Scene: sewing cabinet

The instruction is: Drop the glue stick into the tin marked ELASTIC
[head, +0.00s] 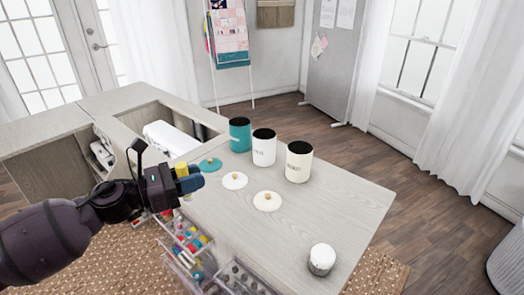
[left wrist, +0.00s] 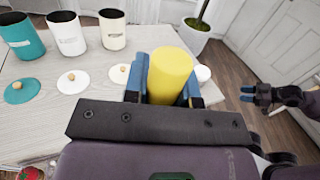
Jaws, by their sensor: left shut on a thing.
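My left gripper (head: 188,182) is shut on the yellow glue stick (head: 181,170), held above the near left edge of the table. The glue stick (left wrist: 170,72) stands between the blue fingertips in the left wrist view. Three open tins stand in a row: a teal tin (head: 240,136), a white tin (head: 264,150) and a cream tin (head: 298,165). Each has a label too small to read surely, so I cannot tell which says ELASTIC. The gripper is apart from them, nearer the front. My right gripper (left wrist: 248,94) shows in the left wrist view, its fingertips apart and empty.
A teal lid (head: 210,164), a white lid (head: 235,181) and a cream lid (head: 267,202) lie before the tins. A white-topped jar (head: 321,258) stands at the near right. Clear drawers of supplies (head: 190,245) sit below my left arm.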

